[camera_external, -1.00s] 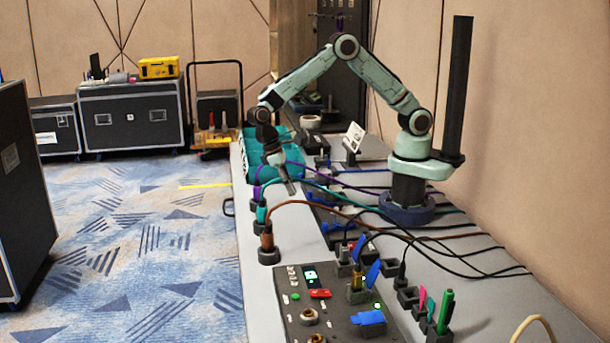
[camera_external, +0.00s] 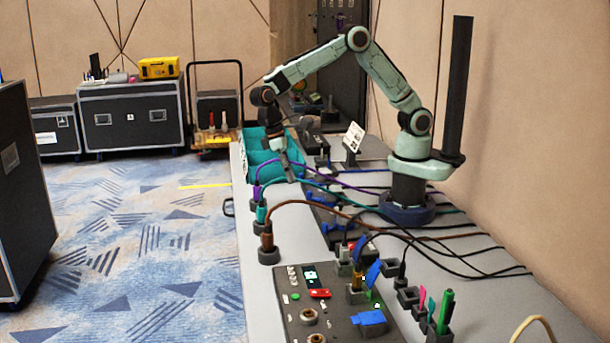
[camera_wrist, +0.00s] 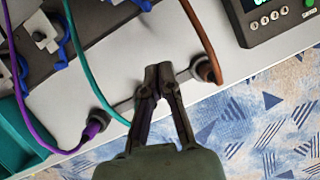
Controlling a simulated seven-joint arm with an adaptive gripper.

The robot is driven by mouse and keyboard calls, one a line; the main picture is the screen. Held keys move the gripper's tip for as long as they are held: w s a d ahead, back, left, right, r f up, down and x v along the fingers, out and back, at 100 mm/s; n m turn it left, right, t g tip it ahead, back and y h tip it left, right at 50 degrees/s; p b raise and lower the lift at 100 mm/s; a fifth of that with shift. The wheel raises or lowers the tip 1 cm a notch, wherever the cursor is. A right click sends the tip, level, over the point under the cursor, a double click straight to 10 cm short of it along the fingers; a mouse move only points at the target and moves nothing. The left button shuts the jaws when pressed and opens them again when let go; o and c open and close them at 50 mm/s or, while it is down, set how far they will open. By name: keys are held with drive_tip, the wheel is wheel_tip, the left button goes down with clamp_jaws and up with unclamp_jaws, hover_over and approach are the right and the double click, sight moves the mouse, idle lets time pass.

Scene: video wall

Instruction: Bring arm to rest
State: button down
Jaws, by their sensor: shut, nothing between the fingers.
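My arm is pale green and stands on its dark round base on the table. It is bent up and over, with its forearm reaching left. My gripper (camera_external: 289,176) points down above the table near the teal bins (camera_external: 254,158). In the wrist view my gripper (camera_wrist: 158,75) has its two dark fingertips together, with nothing between them. Below them is the pale table top (camera_wrist: 118,78), and I cannot tell the exact height above it.
A purple cable (camera_wrist: 40,143), a teal cable (camera_wrist: 78,62) and a brown cable (camera_wrist: 203,28) run close around the gripper. A control panel (camera_external: 290,324) with buttons sits at the table's front. Black cables (camera_external: 470,258) cross the right side. A dark post (camera_external: 455,90) stands beside my base.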

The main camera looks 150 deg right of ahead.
drive_tip(key=s+a+r+n+t+h, duration=0.1)
drive_tip(key=s+a+r+n, duration=0.2)
drive_tip(key=a+r, duration=0.45)
drive_tip(key=s+a+r+n+t+h, duration=0.1)
drive_tip(key=s+a+r+n, duration=0.2)
drive_tip(key=a+r, duration=0.45)
drive_tip(key=s+a+f+n, duration=0.2)
drive_tip(key=s+f+n, duration=0.1)
drive_tip(key=s, duration=0.4)
drive_tip(key=s+a+f+n, duration=0.2)
drive_tip(key=s+f, duration=0.3)
drive_tip(key=s, duration=0.3)
drive_tip(key=shift+a+n+g, duration=0.3)
drive_tip(key=shift+a+n, duration=0.05)
drive_tip(key=shift+n, duration=0.15)
drive_tip(key=c, duration=1)
unclamp_jaws()
drive_tip(key=shift+r+n, duration=0.1)
drive_tip(key=shift+n, duration=0.5)
drive_tip(key=shift+c, duration=0.2)
drive_tip(key=o, duration=1)
drive_tip(key=shift+o, duration=0.2)
drive_tip(key=d+r+m+h, duration=0.1)
drive_tip(key=d+r+m, duration=0.5)
drive_tip(key=d+m, duration=0.65)
drive_tip(key=d+r+m, duration=0.6)
drive_tip(key=d+m, duration=0.4)
drive_tip(key=m, duration=0.6)
wheel_tip(320, 180, down, 10)
